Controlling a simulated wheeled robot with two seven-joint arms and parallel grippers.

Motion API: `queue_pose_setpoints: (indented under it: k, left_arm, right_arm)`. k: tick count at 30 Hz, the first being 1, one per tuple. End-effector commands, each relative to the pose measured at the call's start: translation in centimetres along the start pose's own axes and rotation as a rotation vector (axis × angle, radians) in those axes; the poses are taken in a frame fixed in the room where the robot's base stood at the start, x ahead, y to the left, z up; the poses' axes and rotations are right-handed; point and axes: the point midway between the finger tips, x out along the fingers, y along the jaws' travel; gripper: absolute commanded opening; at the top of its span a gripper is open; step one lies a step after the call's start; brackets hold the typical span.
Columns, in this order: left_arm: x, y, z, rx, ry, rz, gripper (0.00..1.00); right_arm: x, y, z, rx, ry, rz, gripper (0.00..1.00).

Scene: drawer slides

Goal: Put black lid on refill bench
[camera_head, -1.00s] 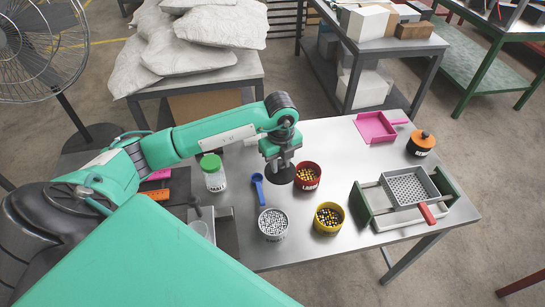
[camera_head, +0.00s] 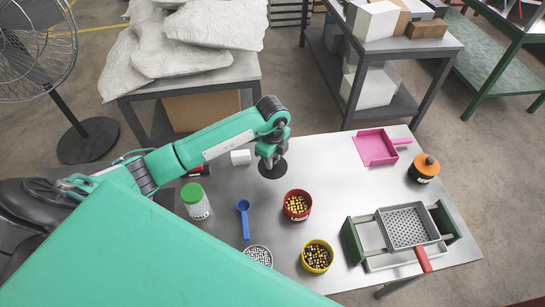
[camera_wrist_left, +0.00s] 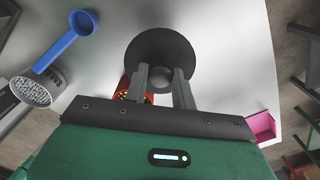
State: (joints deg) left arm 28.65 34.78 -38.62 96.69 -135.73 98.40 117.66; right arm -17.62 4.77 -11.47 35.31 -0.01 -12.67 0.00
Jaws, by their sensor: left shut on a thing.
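The black lid (camera_head: 273,170) is a flat dark disc with a knob. My left gripper (camera_head: 268,155) is shut on that knob, above the bench's back edge area. In the left wrist view the lid (camera_wrist_left: 160,48) spreads beyond the two fingers (camera_wrist_left: 162,84), with the round knob between them. I cannot tell whether the disc touches the bench or hangs just above it. The bench (camera_head: 345,190) is a light metal table. My right gripper is not in view.
A red tub (camera_head: 297,205) stands just in front of the lid, with a yellow tub (camera_head: 317,256), a blue scoop (camera_head: 243,220) and a green-lidded jar (camera_head: 196,201) nearby. A pink tray (camera_head: 376,147) is to the right.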

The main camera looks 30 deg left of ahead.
Motion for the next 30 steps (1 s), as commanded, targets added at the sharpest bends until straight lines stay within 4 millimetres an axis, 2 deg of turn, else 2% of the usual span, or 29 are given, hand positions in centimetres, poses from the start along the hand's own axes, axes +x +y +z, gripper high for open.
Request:
queue_pose_setpoints:
  k: [8,21,30]
  left_arm:
    - [1.8,0.0,0.0,0.0,0.0,0.0,0.0]
    - [7.1,0.0,0.0,0.001,0.0,0.0,0.0]
    - [7.5,0.0,0.0,0.001,0.0,0.0,0.0]
  right_arm:
    - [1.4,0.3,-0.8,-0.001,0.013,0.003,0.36]
    - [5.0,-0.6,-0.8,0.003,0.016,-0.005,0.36]
    - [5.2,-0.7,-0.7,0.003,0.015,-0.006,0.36]
